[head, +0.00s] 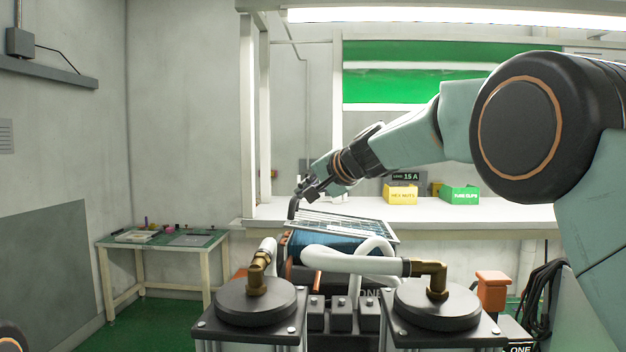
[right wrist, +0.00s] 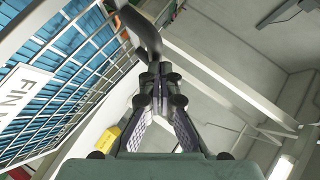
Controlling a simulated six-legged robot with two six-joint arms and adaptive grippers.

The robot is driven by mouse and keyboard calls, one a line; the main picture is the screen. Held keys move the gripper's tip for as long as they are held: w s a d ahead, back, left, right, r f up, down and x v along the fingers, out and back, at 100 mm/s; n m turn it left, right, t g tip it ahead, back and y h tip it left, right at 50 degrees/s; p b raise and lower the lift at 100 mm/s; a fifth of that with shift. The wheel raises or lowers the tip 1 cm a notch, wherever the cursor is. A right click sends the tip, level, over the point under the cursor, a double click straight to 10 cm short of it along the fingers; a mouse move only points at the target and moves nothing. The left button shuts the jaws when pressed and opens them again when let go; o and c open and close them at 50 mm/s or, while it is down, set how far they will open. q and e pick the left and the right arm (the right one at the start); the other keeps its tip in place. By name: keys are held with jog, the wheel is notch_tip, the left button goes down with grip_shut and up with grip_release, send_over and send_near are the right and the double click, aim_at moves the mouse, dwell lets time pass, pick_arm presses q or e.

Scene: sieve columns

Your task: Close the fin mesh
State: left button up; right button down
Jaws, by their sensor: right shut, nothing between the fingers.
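The fin mesh (head: 345,224) is a pale wire grille panel over a blue finned block (head: 325,247) in the middle of the head view. It lies at a slight slant, and I cannot tell how wide the gap under it is. In the right wrist view the mesh (right wrist: 85,95) fills the left side, with a white label starting "FIN" and blue fins behind its bars. A dark curved handle (right wrist: 142,32) shows by its edge. My right gripper (head: 306,193) is shut and empty beside the handle; its fingers (right wrist: 160,72) appear close to it, contact unclear. My left gripper is out of view.
Two black round caps with brass elbows (head: 257,275) (head: 437,284) and a white hose (head: 340,260) stand in front of the block. Behind is a white bench (head: 480,215) with a yellow bin (head: 400,194) and a green bin (head: 460,195). A small green-topped table (head: 190,240) stands left.

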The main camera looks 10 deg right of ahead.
aim_at(300, 218)
jog(key=shift+w+a+f+b, duration=0.1)
jog(key=shift+a+f+b, duration=0.15)
jog(key=shift+f, duration=0.45)
jog(key=shift+w+a+f+b, duration=0.15)
jog(key=shift+a+f, duration=0.2)
jog(key=shift+f, duration=0.3)
jog(key=shift+s+f, duration=0.1)
jog(key=shift+f, duration=0.3)
